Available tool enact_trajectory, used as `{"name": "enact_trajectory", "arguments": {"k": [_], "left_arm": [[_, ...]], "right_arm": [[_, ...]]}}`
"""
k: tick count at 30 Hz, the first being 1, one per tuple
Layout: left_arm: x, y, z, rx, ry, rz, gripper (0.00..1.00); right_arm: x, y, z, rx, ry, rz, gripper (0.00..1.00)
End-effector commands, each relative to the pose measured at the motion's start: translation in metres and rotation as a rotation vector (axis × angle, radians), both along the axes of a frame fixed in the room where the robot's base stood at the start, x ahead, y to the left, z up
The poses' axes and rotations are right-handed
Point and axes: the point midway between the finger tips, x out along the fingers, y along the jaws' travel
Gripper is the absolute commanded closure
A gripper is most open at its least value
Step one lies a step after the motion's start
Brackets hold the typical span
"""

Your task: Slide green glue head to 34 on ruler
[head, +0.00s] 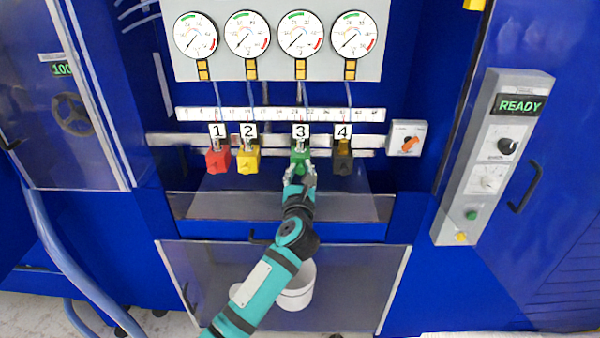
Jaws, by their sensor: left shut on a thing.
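The green glue head (299,158), under the label 3, hangs on the rail below the white ruler (350,114). My left gripper (300,174) reaches up from below and is shut on the green glue head, hiding its lower part. The head sits right of the ruler's middle; the ruler numbers are too small to read surely. The red head (217,160) and yellow head (248,160) are to its left, and the dark head (343,160) is to its right. My right gripper is not in view.
Several round gauges (247,36) sit above the ruler. A small box with an orange knob (409,143) is right of the rail. A control panel reading READY (478,190) is further right. A white bucket (297,290) stands below. Bare rail lies on both sides of the green head.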

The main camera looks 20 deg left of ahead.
Motion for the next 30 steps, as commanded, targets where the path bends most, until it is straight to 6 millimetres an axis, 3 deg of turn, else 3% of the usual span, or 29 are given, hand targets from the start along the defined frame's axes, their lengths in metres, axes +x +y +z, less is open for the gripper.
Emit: {"name": "enact_trajectory", "arguments": {"k": [10,20,21,26,30], "left_arm": [[0.012,-0.041,-0.003,-0.004,0.002,-0.002,1.0],[0.012,-0.044,-0.001,0.001,0.002,-0.001,1.0],[0.012,-0.044,-0.001,0.001,0.002,-0.001,0.75],[0.012,-0.044,-0.001,0.001,0.002,0.0,0.55],[0.012,-0.043,-0.001,0.001,0.001,0.0,0.55]], "right_arm": [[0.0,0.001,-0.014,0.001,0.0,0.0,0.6],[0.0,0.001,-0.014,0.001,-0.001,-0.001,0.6],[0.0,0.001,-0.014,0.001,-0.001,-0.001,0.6],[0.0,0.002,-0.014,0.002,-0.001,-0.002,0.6],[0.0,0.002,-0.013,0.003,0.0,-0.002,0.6]]}}
